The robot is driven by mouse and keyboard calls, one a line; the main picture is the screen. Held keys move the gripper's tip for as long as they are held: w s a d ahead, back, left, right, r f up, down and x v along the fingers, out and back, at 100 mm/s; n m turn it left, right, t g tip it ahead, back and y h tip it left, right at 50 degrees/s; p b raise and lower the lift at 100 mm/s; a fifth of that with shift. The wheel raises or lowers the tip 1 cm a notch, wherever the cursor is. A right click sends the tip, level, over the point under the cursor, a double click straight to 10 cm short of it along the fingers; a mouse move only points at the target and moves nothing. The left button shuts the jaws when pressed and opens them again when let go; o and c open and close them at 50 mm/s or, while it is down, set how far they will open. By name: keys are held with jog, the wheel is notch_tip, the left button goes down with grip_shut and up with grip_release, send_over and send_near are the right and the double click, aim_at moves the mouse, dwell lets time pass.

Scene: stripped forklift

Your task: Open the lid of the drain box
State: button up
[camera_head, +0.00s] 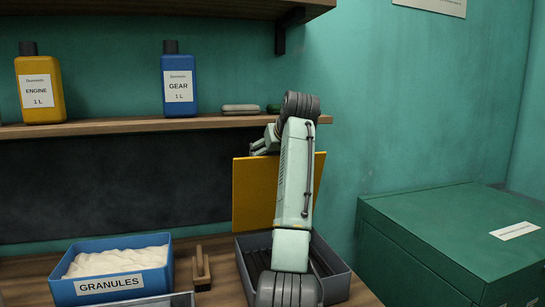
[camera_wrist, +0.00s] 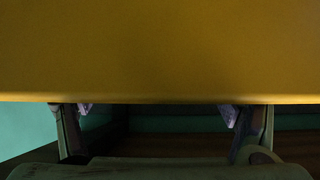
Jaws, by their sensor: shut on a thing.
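The drain box (camera_head: 244,271) is a dark grey open box on the bench, with dark ribs or slats showing inside. Its yellow lid (camera_head: 252,195) stands about upright at the back of the box. The lid also fills the upper part of the wrist view (camera_wrist: 160,50), its edge running straight across. My gripper (camera_head: 262,147) is at the lid's upper left edge, mostly behind my arm, and is shut on the lid. In the wrist view my gripper's fingers (camera_wrist: 158,115) show left and right below the lid's edge; their tips are partly hidden. My arm covers the middle of the box and lid.
A blue bin of white granules (camera_head: 112,290) and a small brown wooden piece (camera_head: 201,270) stand left of the box. A shelf (camera_head: 120,127) above holds a yellow bottle (camera_head: 40,90) and a blue bottle (camera_head: 179,85). A green cabinet (camera_head: 440,240) stands at the right.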

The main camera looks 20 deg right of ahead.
jog(key=shift+d+f, duration=0.15)
jog(key=shift+f, duration=0.55)
jog(key=o, duration=1.6)
jog(key=shift+w+d, duration=0.15)
jog(key=shift+w, duration=0.05)
jog(key=shift+s+r, duration=0.1)
jog(key=shift+r, duration=0.05)
jog(key=shift+r, duration=0.1)
jog(key=v, duration=1.2)
jog(key=shift+c, duration=0.5)
